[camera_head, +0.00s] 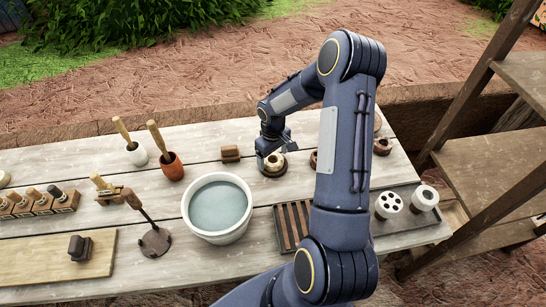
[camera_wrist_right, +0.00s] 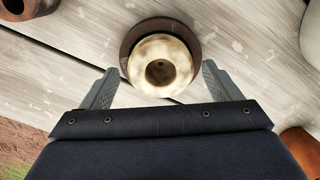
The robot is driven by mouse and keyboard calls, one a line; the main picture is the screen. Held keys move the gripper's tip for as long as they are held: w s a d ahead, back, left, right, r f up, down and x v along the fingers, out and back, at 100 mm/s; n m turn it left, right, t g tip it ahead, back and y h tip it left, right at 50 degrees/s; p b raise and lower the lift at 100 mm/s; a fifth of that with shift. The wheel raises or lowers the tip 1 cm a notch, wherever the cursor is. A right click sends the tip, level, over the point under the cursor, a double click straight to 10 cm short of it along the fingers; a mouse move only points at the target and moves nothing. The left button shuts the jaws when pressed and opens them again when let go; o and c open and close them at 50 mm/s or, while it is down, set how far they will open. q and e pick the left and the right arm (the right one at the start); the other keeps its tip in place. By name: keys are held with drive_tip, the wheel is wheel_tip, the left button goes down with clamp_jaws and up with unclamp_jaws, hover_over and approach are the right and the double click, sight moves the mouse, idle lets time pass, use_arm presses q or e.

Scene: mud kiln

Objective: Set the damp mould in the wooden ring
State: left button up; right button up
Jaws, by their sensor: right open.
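A pale cream mould (camera_head: 275,159) with a dark hole in its top sits in a brown wooden ring (camera_head: 275,174) on the table. In the right wrist view the mould (camera_wrist_right: 158,50) stands roughly centred inside the dark rim of the ring (camera_wrist_right: 126,46) and looks upright. My right gripper (camera_wrist_right: 160,68) is open, with one finger on each side of the mould and visible gaps between. In the head view my right gripper (camera_head: 272,143) is just above and behind the mould. My left gripper is not in view.
A white bucket of water (camera_head: 220,236) stands in front of the ring, left of a slatted rack (camera_head: 292,226). A brown block (camera_head: 230,153) and pots with wooden handles (camera_head: 173,168) are to the left. A tray with white pierced pieces (camera_head: 389,205) is at right. My right arm hides part of the table.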

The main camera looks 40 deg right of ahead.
wheel_tip(320, 180, up, 11)
drive_tip(key=b, duration=0.1)
wheel_tip(320, 180, up, 7)
drive_tip(key=t, duration=0.1)
hover_over(273, 159)
drive_tip(key=s+a, duration=0.4)
drive_tip(key=s+a+r+m+t+y, duration=0.1)
drive_tip(key=s+a+r+t+y, duration=0.1)
drive_tip(key=s+a, duration=0.4)
drive_tip(key=s+a+r+m+t+y, duration=0.1)
drive_tip(key=s+a+r+t, duration=0.1)
drive_tip(key=s+a, duration=0.5)
drive_tip(key=s+r, duration=0.1)
drive_tip(key=s, duration=0.3)
drive_tip(key=shift+s+a+r+m+t+y, duration=0.25)
drive_tip(key=shift+s+m+t+y, duration=0.05)
drive_tip(key=shift+s+m+y, duration=0.1)
